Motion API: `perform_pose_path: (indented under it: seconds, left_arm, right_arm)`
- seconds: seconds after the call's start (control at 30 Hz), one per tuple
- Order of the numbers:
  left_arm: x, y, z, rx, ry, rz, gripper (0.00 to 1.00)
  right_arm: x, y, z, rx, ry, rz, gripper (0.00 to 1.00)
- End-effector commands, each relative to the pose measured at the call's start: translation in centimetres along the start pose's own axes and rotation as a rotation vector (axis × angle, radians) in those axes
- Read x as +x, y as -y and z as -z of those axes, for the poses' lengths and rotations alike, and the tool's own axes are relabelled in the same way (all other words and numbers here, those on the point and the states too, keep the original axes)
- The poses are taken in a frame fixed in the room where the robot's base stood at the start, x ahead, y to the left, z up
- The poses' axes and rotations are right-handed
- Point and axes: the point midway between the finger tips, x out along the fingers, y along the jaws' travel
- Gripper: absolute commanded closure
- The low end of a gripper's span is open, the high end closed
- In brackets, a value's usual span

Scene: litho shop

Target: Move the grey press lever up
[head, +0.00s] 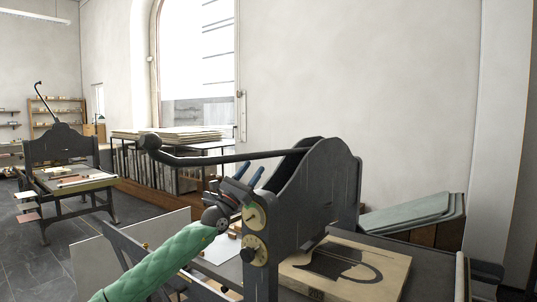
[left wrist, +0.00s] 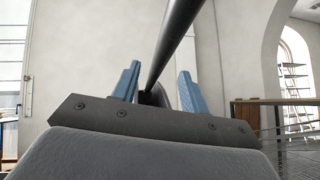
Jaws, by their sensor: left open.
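The grey press lever (head: 215,159) is a long dark bar with a round knob (head: 150,142) at its left end. It runs almost level from the black press frame (head: 318,180) out to the left. My left gripper (head: 251,171) is open, its two blue fingers pointing up just below the bar near the frame. In the left wrist view, the lever (left wrist: 175,45) runs between the two fingers of this gripper (left wrist: 160,72) as seen from the wrist. I cannot tell whether the fingers touch it. My right gripper is not in view.
A wooden-edged block with a dark print (head: 345,268) lies on the press bed to the right. A rack with stacked sheets (head: 165,165) stands by the window. Another press (head: 62,150) is at far left, with floor between.

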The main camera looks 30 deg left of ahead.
Motion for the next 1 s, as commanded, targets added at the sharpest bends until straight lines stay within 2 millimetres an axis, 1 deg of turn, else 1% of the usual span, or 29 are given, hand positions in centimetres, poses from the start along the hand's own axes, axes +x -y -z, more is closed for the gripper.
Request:
perform_pose_path:
  seconds: [0.03,0.17,0.37,0.4,0.5,0.63,0.8,1.0]
  left_arm:
    - [0.6,0.0,-0.2,-0.002,0.0,-0.001,0.56]
    - [2.2,-0.1,-0.2,-0.002,0.001,-0.002,0.56]
    - [5.0,-0.1,-0.3,-0.002,0.002,-0.002,0.56]
    - [5.2,0.0,-0.1,-0.004,0.0,-0.001,0.56]
    - [5.9,0.0,-0.1,-0.003,0.0,-0.001,0.56]
    - [6.6,0.0,0.0,-0.002,-0.001,-0.001,0.56]
    - [7.1,0.0,0.0,-0.003,0.0,-0.001,0.56]
    - [7.1,0.0,0.1,-0.003,-0.001,-0.001,0.56]
  right_arm:
    - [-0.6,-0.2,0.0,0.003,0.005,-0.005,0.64]
    - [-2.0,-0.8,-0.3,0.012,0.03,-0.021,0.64]
    - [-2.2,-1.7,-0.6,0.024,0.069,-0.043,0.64]
    - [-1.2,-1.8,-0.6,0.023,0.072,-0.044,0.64]
    - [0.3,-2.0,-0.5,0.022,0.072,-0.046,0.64]
    - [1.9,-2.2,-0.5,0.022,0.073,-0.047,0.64]
    - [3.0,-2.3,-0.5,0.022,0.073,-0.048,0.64]
    - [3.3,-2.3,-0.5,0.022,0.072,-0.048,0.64]
